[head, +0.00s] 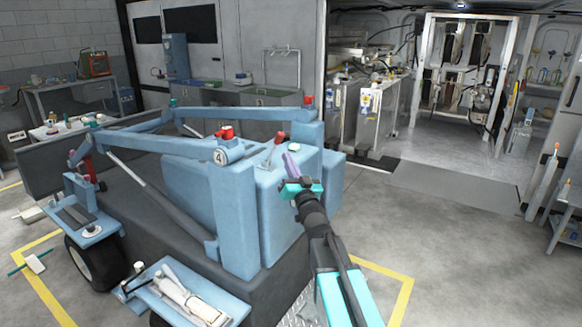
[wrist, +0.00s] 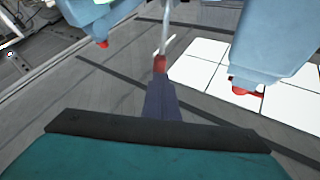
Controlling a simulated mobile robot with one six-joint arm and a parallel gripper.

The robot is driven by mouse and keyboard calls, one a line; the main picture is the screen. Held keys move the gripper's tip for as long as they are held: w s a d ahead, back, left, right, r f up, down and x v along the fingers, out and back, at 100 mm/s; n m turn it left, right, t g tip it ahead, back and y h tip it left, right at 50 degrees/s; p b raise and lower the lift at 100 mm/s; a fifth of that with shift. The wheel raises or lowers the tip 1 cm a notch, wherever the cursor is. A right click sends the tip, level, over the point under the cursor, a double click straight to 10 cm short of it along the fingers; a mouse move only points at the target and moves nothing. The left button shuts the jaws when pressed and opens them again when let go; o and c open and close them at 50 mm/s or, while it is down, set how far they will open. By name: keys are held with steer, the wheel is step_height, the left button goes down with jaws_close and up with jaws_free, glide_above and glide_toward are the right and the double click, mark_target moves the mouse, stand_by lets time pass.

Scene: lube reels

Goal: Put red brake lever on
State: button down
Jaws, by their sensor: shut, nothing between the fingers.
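A lever with a red grip (head: 279,138) stands tilted to the right on top of the blue machine (head: 240,215), near its rear post. In the wrist view its red grip (wrist: 160,64) and thin silver rod show just beyond my fingertips. My gripper (head: 289,156) has purple fingers and a teal body and is beside the lever, to its right in the head view. The fingers (wrist: 160,82) are shut together and empty. The tips overlap the lower edge of the red grip in the wrist view; I cannot tell whether they touch it.
A red valve-like fitting (head: 226,132) sits by the round "4" plate, and a red knob (head: 308,101) tops the rear post. Another red lever (head: 86,168) is at the machine's left end. Blue boom arms (head: 170,145) cross the machine. Open floor (head: 440,240) lies to the right.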

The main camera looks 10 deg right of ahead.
mark_target(279, 141)
steer(key=shift+p+x, duration=0.6)
steer(key=shift+x, duration=2.4)
steer(key=shift+a, duration=0.15)
